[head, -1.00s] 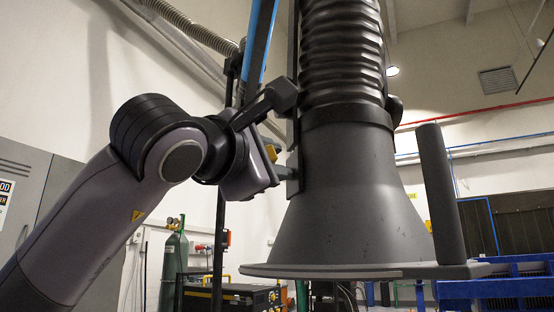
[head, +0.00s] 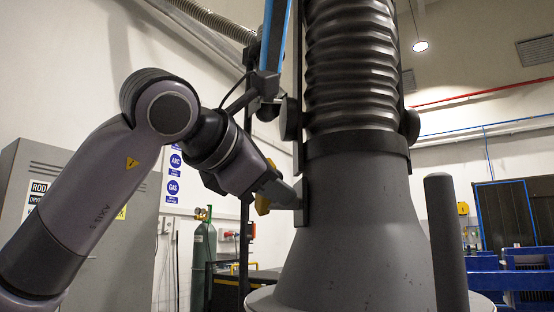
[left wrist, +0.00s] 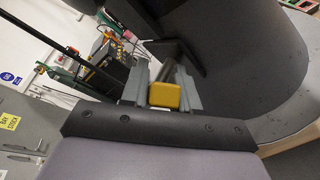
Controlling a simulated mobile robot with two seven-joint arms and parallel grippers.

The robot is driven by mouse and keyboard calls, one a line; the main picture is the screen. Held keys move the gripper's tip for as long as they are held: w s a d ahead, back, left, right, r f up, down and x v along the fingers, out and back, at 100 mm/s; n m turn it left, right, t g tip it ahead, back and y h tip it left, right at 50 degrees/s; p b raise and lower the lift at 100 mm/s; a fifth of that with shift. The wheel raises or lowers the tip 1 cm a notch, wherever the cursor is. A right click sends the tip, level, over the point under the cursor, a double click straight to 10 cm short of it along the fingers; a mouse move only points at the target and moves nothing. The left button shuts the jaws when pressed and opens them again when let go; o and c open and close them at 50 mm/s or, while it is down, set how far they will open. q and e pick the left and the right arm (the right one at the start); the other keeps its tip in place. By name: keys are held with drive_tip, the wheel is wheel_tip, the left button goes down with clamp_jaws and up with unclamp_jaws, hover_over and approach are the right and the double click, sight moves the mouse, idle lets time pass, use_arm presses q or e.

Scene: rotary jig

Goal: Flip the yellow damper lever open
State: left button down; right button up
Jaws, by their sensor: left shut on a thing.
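The yellow damper lever (head: 263,203) sits at the left side of the grey extraction hood (head: 355,230), by a dark bracket on the hood's side. My left gripper (head: 278,192) reaches it from the upper left, pointing down and right. In the left wrist view the yellow lever end (left wrist: 165,95) lies between the two grey fingers (left wrist: 162,88), which are shut on it. A dark rod runs from the yellow end toward the hood. The far part of the lever is partly hidden by the fingers. My right gripper is not in view.
A ribbed black duct (head: 350,65) rises above the hood. A dark upright post (head: 446,245) stands at the hood's right front. A blue support arm (head: 275,35) runs close above my left wrist. A green cylinder (head: 203,250) and grey cabinet (head: 120,220) stand behind.

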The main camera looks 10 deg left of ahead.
use_arm(q)
drive_tip(key=n+g+p, duration=0.1)
drive_tip(key=p, duration=0.1)
drive_tip(key=w+r+n+g+p, duration=0.1)
drive_tip(key=g+p, duration=0.1)
drive_tip(key=p, duration=0.1)
drive_tip(key=shift+a+r, duration=0.3)
drive_tip(key=g+p, duration=0.1)
drive_tip(key=p, duration=0.1)
drive_tip(key=w+n+g+p, duration=0.1)
drive_tip(key=p, duration=0.1)
drive_tip(key=shift+a+p, duration=0.15)
drive_tip(key=shift+p, duration=0.2)
drive_tip(key=shift+g+p, duration=0.3)
drive_tip(key=shift+p, duration=0.3)
drive_tip(key=g+p, duration=0.1)
drive_tip(key=n+h+p, duration=0.1)
drive_tip(key=shift+w+a+f+g+p, duration=0.1)
drive_tip(key=shift+w+f+g+p, duration=0.05)
drive_tip(key=shift+w+g+p, duration=0.2)
drive_tip(key=shift+w+a+f+n+g+p, duration=0.15)
drive_tip(key=shift+n+g+p, duration=0.25)
drive_tip(key=shift+p, duration=0.3)
drive_tip(key=shift+f, duration=0.1)
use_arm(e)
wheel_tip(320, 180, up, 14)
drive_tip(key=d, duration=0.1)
use_arm(q)
drive_tip(key=shift+f+g, duration=0.1)
drive_tip(key=shift+g, duration=0.15)
